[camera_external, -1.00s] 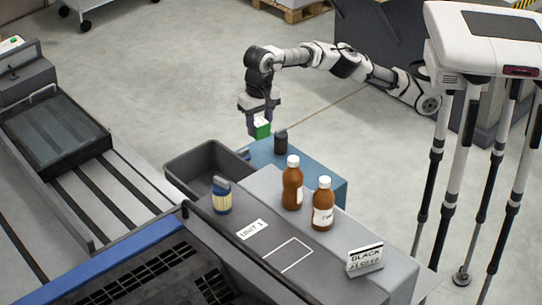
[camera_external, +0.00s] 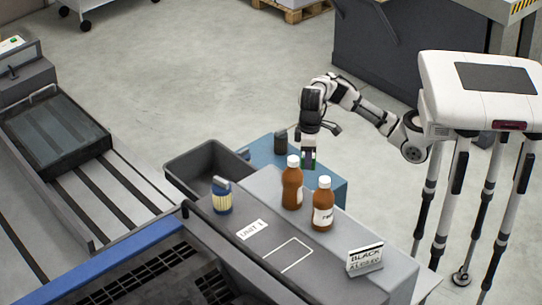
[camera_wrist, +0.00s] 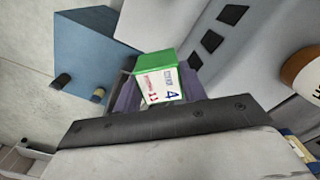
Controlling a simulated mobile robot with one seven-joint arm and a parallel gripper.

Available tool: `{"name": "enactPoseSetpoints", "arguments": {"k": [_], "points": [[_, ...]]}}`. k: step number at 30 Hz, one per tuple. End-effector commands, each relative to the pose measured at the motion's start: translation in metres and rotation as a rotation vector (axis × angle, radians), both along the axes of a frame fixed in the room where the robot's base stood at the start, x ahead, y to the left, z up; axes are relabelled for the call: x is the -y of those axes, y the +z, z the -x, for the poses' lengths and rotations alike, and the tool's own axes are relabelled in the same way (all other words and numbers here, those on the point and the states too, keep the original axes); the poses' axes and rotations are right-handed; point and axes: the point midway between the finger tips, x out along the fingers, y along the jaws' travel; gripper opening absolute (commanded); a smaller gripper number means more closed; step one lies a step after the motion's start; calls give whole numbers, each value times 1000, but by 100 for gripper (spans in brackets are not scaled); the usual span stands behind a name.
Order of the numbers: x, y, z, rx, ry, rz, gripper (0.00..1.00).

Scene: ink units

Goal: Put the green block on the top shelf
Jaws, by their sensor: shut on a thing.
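The green block (camera_wrist: 155,65) has a white label with red and blue print and sits between the fingers of my gripper (camera_wrist: 158,92) in the wrist view. In the external view, my gripper (camera_external: 308,158) points down and hangs beside the back of the grey stepped unit (camera_external: 330,262), near the brown bottles. Only a sliver of the block shows there. The unit's top surface carries a "UNIT 1" label (camera_external: 252,229) and a white outlined square (camera_external: 288,254). I cannot tell for sure which surface is the top shelf.
Two brown bottles (camera_external: 292,185) (camera_external: 323,207) stand on the unit. A yellow-labelled container (camera_external: 222,197), a "BLACK" sign (camera_external: 364,258) and a grey bin (camera_external: 205,163) are nearby. A dark cylinder (camera_external: 281,143) stands on a blue box (camera_external: 333,187). The outlined square is empty.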

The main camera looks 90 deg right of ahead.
Motion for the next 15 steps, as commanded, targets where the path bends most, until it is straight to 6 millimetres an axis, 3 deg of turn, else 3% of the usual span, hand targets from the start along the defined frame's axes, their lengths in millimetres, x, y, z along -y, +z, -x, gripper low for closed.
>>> {"name": "enactPoseSetpoints", "arguments": {"k": [2,11,15], "points": [[8,-12,8,0,34,1,19],[15,-15,16,-1,68,1,19],[16,-35,16,-4,67,1,19]]}}
